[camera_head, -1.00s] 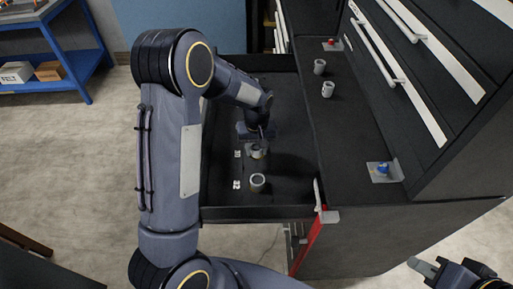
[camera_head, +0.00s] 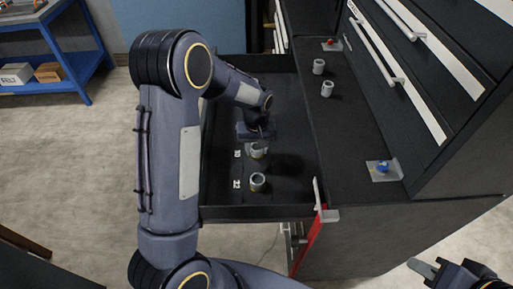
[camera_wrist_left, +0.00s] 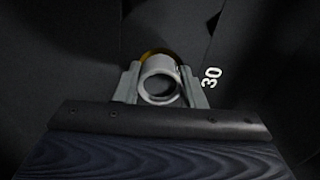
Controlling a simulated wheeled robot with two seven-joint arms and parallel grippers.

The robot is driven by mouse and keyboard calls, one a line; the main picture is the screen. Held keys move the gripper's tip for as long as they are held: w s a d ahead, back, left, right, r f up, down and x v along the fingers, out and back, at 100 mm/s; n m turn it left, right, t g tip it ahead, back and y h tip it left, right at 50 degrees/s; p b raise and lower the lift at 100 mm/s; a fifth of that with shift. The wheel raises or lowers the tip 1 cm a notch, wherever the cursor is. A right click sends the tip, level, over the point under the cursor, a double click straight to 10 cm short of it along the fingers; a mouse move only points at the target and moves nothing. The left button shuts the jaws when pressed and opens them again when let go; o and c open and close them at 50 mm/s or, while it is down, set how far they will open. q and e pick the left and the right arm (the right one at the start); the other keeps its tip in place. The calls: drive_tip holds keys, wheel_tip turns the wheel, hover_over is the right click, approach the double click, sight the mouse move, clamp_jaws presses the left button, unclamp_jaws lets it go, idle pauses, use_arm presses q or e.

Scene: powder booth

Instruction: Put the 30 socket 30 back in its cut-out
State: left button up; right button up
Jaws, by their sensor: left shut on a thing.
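The 30 socket (camera_wrist_left: 160,82) is a grey metal ring-shaped piece between the fingertips of my left gripper (camera_wrist_left: 160,88), which is shut on it. In the head view the same socket (camera_head: 258,151) is in the open drawer beside the printed 30 label (camera_head: 237,153). A yellow-brown curved edge of the cut-out (camera_wrist_left: 158,53) shows just behind the socket in the wrist view. The socket hides most of the cut-out, and I cannot tell whether it is seated. My right gripper (camera_head: 425,267) is at the lower right, away from the drawer; its finger gap is unclear.
Another socket (camera_head: 257,182) stands in the drawer (camera_head: 285,212) near the 32 label. Two sockets (camera_head: 319,66) (camera_head: 327,89) stand on the dark cabinet top, with a blue knob (camera_head: 383,168) on a plate. The drawer's right part is clear.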

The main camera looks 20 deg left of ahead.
use_arm(q)
drive_tip(key=shift+s+f, duration=0.4)
drive_tip(key=shift+f, duration=0.3)
drive_tip(key=o, duration=1.2)
drive_tip(key=shift+a, duration=0.1)
drive_tip(key=shift+c, duration=0.2)
drive_tip(key=r, duration=0.8)
drive_tip(key=shift+w+r, duration=0.2)
drive_tip(key=shift+w, duration=0.1)
drive_tip(key=shift+s+r, duration=0.1)
drive_tip(key=shift+r, duration=0.45)
drive_tip(key=s+r+m+t+h, duration=0.25)
drive_tip(key=s+r, duration=0.55)
drive_tip(key=s, duration=0.5)
drive_tip(key=s+d+m+t+h, duration=0.1)
drive_tip(key=s+d+m+t, duration=0.1)
drive_tip(key=s, duration=0.9)
drive_tip(key=shift+s+d+r+t, duration=0.25)
drive_tip(key=shift+s+d+t, duration=0.15)
drive_tip(key=shift+d+t, duration=0.05)
